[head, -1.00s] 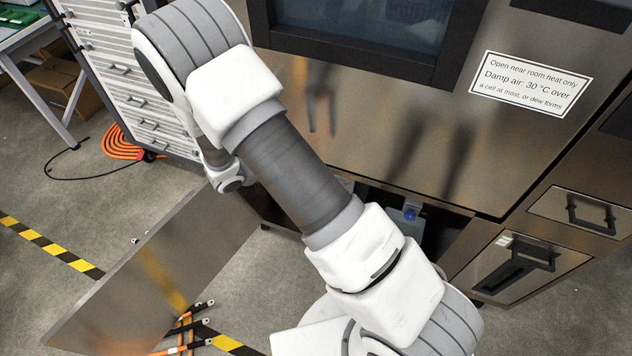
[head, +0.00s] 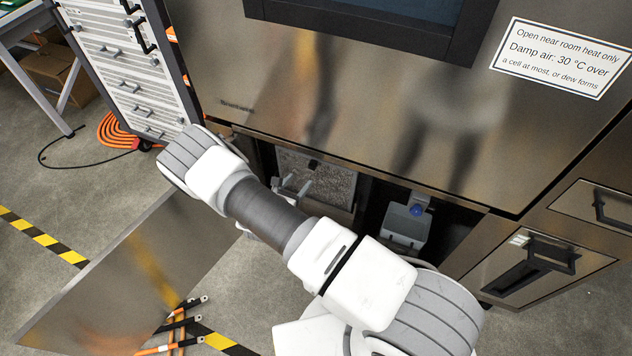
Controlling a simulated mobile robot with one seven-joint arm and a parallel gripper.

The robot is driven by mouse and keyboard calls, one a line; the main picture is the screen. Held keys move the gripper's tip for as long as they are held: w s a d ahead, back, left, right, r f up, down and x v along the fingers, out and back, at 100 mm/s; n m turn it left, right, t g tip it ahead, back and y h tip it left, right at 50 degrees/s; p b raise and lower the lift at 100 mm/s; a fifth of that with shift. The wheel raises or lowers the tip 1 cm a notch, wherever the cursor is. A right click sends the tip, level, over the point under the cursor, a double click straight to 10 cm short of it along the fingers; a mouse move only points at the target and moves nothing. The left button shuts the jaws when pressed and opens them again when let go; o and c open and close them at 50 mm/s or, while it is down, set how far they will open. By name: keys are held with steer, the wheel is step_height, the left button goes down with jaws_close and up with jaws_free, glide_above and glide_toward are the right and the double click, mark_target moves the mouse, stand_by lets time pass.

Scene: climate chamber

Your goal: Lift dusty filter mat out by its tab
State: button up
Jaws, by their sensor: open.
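The dusty filter mat (head: 338,188) is a grey, speckled panel standing in the open lower bay of the steel chamber. A small dark tab (head: 313,164) shows near its upper edge. My gripper (head: 297,184) is in front of the mat's left part, a little below and left of the tab. Its two pale fingers are apart with nothing seen between them. I cannot tell how far the fingertips are from the mat. My arm hides the mat's lower left part.
The bay's open door panel (head: 135,275) juts out at lower left. A grey container with a blue knob (head: 417,210) sits right of the mat. Orange-and-black cables (head: 180,328) lie on the floor near the door. A drawer cabinet (head: 125,70) stands at the left.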

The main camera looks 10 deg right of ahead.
mark_target(311, 166)
steer(key=b+x, duration=0.3)
steer(key=x, duration=0.8)
steer(key=shift+f+b, duration=0.15)
steer(key=shift+b, duration=0.25)
jaws_close()
stand_by(0.9)
